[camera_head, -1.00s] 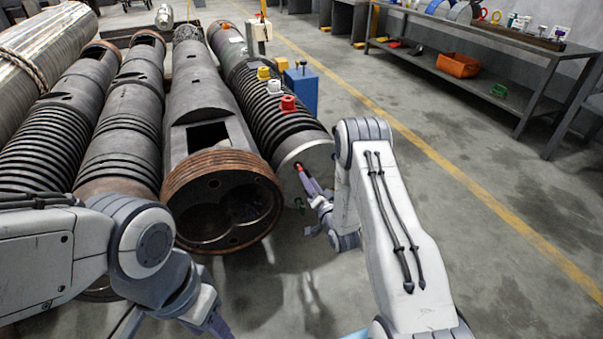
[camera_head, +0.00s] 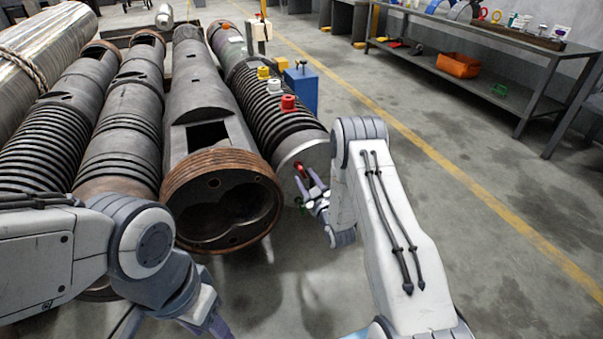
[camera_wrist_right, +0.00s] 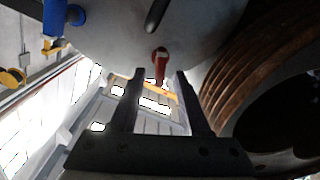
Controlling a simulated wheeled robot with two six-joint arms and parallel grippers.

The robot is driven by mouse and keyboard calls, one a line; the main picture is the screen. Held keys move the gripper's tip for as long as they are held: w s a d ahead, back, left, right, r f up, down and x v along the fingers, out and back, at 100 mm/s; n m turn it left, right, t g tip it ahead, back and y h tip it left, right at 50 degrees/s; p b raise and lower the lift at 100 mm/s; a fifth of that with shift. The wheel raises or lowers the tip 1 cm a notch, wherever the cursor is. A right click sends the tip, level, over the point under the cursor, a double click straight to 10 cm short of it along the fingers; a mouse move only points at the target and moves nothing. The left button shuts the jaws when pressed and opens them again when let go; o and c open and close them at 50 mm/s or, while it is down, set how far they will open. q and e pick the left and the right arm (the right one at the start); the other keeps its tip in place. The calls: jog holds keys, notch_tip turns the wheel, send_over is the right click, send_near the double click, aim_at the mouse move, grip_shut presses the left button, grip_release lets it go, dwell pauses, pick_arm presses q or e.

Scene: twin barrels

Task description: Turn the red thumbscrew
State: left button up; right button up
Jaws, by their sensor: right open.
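The red thumbscrew (camera_head: 299,167) sticks out of the pale end face (camera_head: 316,153) of the rightmost barrel. In the right wrist view the red thumbscrew (camera_wrist_right: 160,62) stands upright against the grey face, centred between the fingertips. My right gripper (camera_head: 308,188) is open just in front of the face; its fingers (camera_wrist_right: 158,76) are spread with a gap around the screw's lower end, and I cannot tell whether they touch it. My left gripper (camera_head: 215,326) hangs at the bottom edge, partly cut off, and its jaws are hidden.
The barrel beside it has a rusty ring-shaped mouth (camera_head: 222,200), close to my right gripper's left side. Red, white and yellow caps (camera_head: 289,103) sit along the ribbed barrel. A blue box (camera_head: 301,88) stands behind. The floor on the right is clear up to the shelf bench (camera_head: 470,70).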

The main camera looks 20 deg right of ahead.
aim_at(304, 174)
jog(key=shift+w+a+b, duration=0.1)
jog(key=shift+w+b, duration=0.4)
jog(key=shift+w, duration=1.35)
grip_shut()
